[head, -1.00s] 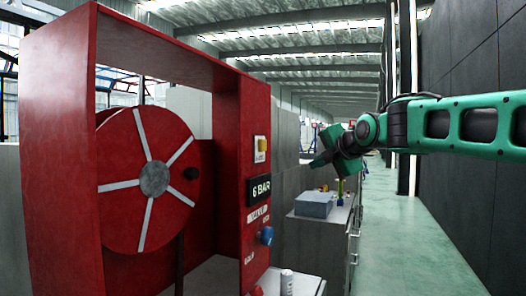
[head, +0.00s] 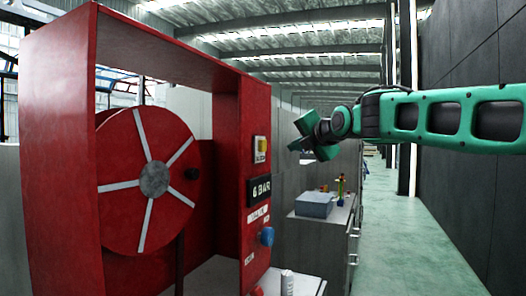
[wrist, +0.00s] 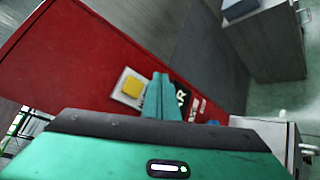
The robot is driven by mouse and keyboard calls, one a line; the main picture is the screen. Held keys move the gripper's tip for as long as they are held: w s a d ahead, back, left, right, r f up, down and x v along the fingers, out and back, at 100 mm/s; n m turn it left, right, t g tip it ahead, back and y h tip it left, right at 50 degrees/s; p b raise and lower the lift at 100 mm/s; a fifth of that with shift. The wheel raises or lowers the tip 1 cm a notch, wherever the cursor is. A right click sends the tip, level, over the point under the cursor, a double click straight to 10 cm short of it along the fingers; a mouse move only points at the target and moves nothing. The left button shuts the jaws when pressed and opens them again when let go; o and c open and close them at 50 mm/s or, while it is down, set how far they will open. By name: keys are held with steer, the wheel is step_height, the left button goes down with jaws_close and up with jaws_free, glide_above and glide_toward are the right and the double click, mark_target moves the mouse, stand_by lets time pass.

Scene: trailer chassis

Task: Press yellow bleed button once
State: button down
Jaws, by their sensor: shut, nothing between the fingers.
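The yellow bleed button (head: 260,143) sits on a pale plate on the narrow side face of the red cabinet (head: 226,150), above a dark "6 BAR" display (head: 259,190). In the wrist view the yellow button (wrist: 132,87) is a yellow square on its white plate, just left of my fingers. My gripper (wrist: 158,88) is shut and empty, its fingers pointing toward the red panel beside the button plate, over part of the display. In the head view my gripper (head: 295,134) is to the right of the button, with a visible gap between them.
A blue knob (head: 267,236) and labels sit lower on the same panel. A red hose reel (head: 148,180) fills the cabinet's opening. A grey cabinet with a blue-grey box (head: 314,204) stands behind. Dark wall at right; green floor is clear.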

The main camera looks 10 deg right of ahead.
mark_target(263, 146)
steer(key=w+a, duration=0.3)
steer(key=a, duration=0.2)
steer(key=shift+w, duration=0.25)
stand_by(2.0)
steer(key=shift+w+a, duration=0.1)
steer(key=shift+a, duration=0.2)
steer(key=shift+w+a, duration=0.3)
steer(key=shift+a, duration=0.1)
stand_by(1.0)
steer(key=shift+d, duration=0.1)
steer(key=shift+s+d, duration=0.55)
steer(key=shift+d, duration=0.1)
